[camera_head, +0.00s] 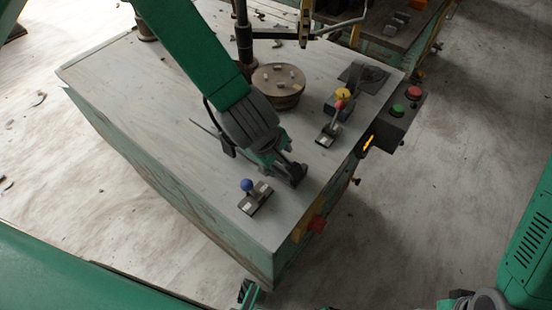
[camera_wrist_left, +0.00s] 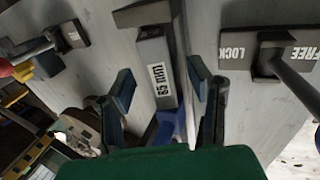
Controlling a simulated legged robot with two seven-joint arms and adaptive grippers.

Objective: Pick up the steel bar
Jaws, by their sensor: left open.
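A thin, shiny steel bar (camera_wrist_left: 183,62) runs lengthwise between the fingers of my left gripper (camera_wrist_left: 173,82) in the left wrist view, nearer the right finger. In the head view a thin length of the bar (camera_head: 204,129) sticks out left of my left gripper (camera_head: 268,160), over the grey tabletop. The gripper is open, with one finger on each side of the bar and gaps between. A grey block with a white label (camera_wrist_left: 160,80) lies behind the bar. The arm hides part of the bar in the head view.
On the table (camera_head: 150,95) stand a blue-knobbed lever (camera_head: 247,185), a yellow-and-red-knobbed lever (camera_head: 342,95) and a round wooden disc (camera_head: 278,82) with clay bits. A button box (camera_head: 398,112) sits on the right edge. A LOCK/FREE plate (camera_wrist_left: 235,62) lies right of the fingers.

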